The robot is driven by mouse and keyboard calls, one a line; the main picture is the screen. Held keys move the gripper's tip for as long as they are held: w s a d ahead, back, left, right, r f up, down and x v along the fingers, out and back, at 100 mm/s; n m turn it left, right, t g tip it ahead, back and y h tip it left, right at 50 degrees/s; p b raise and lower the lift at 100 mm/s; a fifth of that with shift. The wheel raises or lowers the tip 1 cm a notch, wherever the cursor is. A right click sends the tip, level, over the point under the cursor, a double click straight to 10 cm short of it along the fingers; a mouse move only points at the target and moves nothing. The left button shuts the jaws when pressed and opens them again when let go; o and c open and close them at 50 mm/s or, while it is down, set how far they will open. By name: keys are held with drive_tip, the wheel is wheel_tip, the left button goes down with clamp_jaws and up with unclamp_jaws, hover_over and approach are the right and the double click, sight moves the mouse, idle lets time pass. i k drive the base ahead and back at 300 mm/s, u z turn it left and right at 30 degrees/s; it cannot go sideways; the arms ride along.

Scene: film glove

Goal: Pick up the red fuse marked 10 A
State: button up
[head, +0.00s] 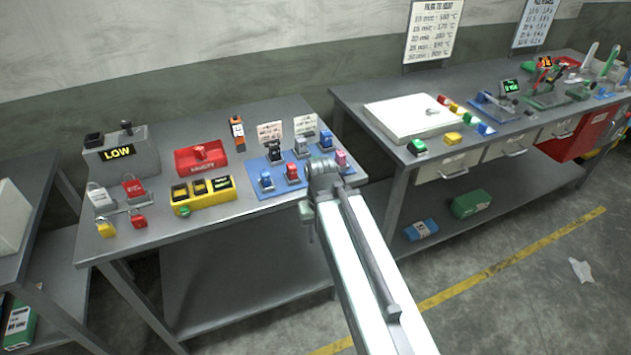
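A small red fuse-like block (292,174) stands on a blue mat (262,194) at the right part of the left table. Its marking is too small to read. A blue block (266,181) is to its left, and a pinkish-red block (341,160) stands farther right, past my gripper. Black, grey and blue blocks stand in the row behind. My gripper (322,168) is over the right part of the mat, a little right of the red block. Its fingers are hidden by the wrist from this angle, so its opening does not show.
Two small printed cards (271,132) stand behind the mat. A yellow tray (205,196), a red box (201,158), padlocks (134,187) and a grey "LOW" display unit (117,151) are to the left. A second table (345,92) with a white panel is to the right.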

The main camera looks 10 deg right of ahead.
sight(292, 175)
drive_tip(key=u, duration=4.25)
drive_tip(key=k, duration=2.5)
drive_tip(key=u, duration=0.15)
